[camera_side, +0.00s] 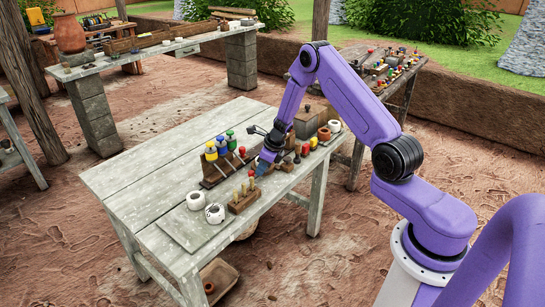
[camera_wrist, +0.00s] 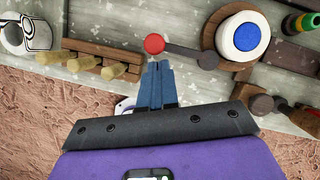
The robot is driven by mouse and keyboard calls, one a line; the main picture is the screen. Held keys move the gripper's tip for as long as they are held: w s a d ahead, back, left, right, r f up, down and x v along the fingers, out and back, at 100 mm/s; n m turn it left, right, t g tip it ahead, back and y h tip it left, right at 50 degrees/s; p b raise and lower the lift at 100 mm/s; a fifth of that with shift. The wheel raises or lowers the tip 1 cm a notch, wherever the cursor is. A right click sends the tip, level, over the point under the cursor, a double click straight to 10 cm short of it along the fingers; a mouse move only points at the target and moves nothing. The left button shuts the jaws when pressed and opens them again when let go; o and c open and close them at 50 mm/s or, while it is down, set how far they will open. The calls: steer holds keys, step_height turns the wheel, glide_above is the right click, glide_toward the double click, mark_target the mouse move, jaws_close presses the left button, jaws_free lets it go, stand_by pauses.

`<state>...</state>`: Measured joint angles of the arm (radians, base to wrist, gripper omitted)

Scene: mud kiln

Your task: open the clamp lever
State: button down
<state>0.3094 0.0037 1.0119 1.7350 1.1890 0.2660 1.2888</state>
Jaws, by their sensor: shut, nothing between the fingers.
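The clamp lever shows in the wrist view as a dark arm (camera_wrist: 185,49) with a red ball knob (camera_wrist: 154,44) on its left end. Its right end, a dark round joint, lies close to a round brown base. My gripper (camera_wrist: 157,64) is shut and empty, with its blue fingertips just below the red knob in the picture. I cannot tell whether they touch it. In the side view my gripper (camera_side: 265,165) is low over the right part of the grey table, and a red knob (camera_side: 251,173) shows beside it.
A wooden block with pegs (camera_wrist: 80,51) lies left of the knob. A blue and white disc (camera_wrist: 246,36) sits on the brown base at right. In the side view white cups (camera_side: 195,200) stand at the table's front; its left side (camera_side: 140,175) is clear.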

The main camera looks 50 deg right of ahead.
steer(key=s, duration=0.1)
steer(key=s+d, duration=0.1)
steer(key=s, duration=0.1)
steer(key=shift+d, duration=0.25)
steer(key=v, duration=1)
